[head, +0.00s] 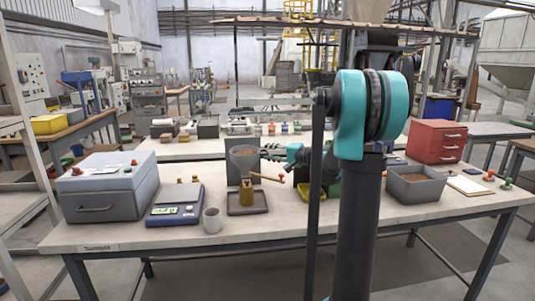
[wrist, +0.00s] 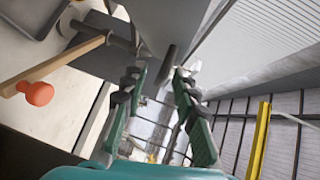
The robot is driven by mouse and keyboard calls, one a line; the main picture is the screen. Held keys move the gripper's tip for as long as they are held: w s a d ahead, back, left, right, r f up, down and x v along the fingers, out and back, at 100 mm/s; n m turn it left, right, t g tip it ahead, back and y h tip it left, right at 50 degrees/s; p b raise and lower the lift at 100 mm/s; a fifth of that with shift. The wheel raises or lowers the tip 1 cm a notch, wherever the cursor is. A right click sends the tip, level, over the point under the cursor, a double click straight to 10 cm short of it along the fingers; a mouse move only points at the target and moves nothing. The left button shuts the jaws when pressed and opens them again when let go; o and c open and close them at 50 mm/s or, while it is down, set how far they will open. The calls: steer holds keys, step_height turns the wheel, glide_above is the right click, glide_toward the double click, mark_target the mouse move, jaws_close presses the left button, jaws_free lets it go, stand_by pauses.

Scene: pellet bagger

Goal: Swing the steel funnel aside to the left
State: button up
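The steel funnel (head: 244,155) stands over a brass-coloured jar (head: 246,190) on a dark tray, left of centre on the table. My gripper (head: 272,153) reaches in from the right, close beside the funnel. In the wrist view, my gripper (wrist: 157,76) is open, with its two green fingers apart. A short dark peg (wrist: 168,62) on a grey metal surface, apparently the funnel, shows between the fingertips. Whether the fingers touch it I cannot tell. A wooden handle with an orange knob (wrist: 40,92) sticks out at the left of the wrist view.
A blue scale (head: 175,205), a grey cup (head: 211,220) and a grey box (head: 100,187) stand left of the funnel. A bin of pellets (head: 416,199) and a red drawer unit (head: 437,142) stand at right. My arm hides part of the table's middle.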

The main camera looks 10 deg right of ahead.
steer(key=shift+w+a, duration=0.35)
jaws_close()
steer(key=shift+s+f, duration=0.1)
